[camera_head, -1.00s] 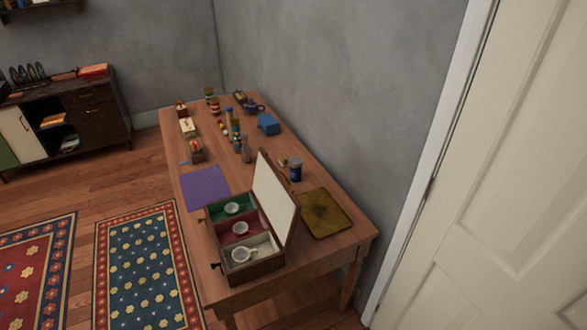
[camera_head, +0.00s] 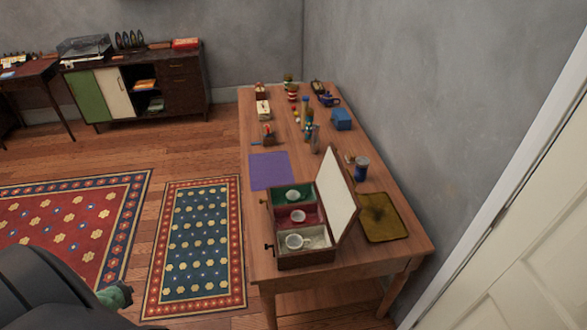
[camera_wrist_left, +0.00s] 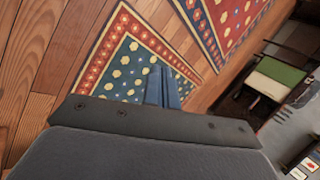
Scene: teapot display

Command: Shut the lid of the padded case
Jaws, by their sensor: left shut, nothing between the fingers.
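The padded case (camera_head: 305,260) stands on the near end of the wooden table in the head view. Its lid (camera_head: 337,204) is up, tilted back to the right, showing a pale inner face. Inside are green, red and pale compartments, each with a small white cup-like item; one is the white piece (camera_head: 296,241) in the pale section. My left gripper (camera_wrist_left: 163,88) shows in the left wrist view, its fingers together and empty over the floor and rugs, away from the case. My dark arm shows at the lower left of the head view. My right gripper is out of view.
Rugs (camera_head: 195,250) cover the floor to the left.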

